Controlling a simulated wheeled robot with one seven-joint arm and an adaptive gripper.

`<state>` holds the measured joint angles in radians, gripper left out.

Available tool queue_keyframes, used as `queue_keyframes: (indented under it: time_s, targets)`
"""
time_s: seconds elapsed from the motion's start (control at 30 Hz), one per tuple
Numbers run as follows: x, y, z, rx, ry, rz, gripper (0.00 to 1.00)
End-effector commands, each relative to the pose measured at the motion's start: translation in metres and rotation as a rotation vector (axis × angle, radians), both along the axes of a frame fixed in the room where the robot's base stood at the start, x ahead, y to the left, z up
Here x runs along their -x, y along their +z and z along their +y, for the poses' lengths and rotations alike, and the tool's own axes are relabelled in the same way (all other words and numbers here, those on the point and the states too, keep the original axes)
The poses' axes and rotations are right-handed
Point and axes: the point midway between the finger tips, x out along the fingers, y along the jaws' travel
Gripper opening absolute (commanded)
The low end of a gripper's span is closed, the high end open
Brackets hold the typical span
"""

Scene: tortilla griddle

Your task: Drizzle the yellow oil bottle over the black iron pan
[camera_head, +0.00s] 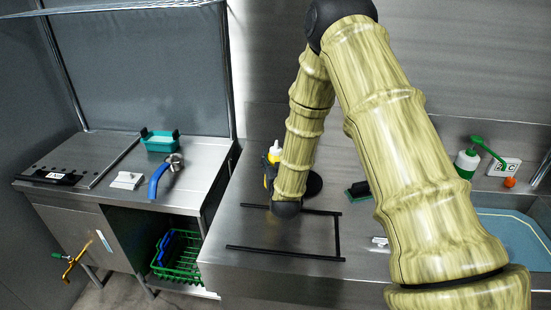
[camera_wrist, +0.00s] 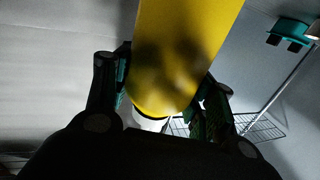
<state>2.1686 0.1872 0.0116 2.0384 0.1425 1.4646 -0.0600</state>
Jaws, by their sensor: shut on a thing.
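The yellow oil bottle (camera_head: 274,155) with a white tip stands roughly upright at the back of the middle counter in the head view. In the wrist view the yellow bottle (camera_wrist: 185,45) fills the space between the fingers. My gripper (camera_wrist: 163,95) is shut on it, with one finger on each side. In the head view my gripper (camera_head: 268,174) is partly hidden behind my arm. The black iron pan (camera_head: 315,184) lies just right of the bottle, mostly covered by my arm. Whether the bottle is lifted is hard to tell.
A black rail frame (camera_head: 285,254) lies on the counter front. A green sponge (camera_head: 357,190), a green-topped dispenser (camera_head: 467,160) and a blue sink (camera_head: 515,235) are to the right. A left counter bears a teal tub (camera_head: 160,141) and a blue-handled tool (camera_head: 158,180).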

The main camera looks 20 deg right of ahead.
Motion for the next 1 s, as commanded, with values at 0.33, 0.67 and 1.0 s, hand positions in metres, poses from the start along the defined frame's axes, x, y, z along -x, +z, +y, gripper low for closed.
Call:
queue_keyframes:
  time_s: [0.33, 0.67, 1.0]
  targets:
    - [-0.007, -0.002, 0.021, -0.333, -0.001, -0.100, 0.00]
    - [-0.014, -0.004, 0.044, -0.699, -0.001, -0.211, 0.00]
    - [-0.019, 0.003, 0.061, -1.096, -0.002, -0.329, 0.00]
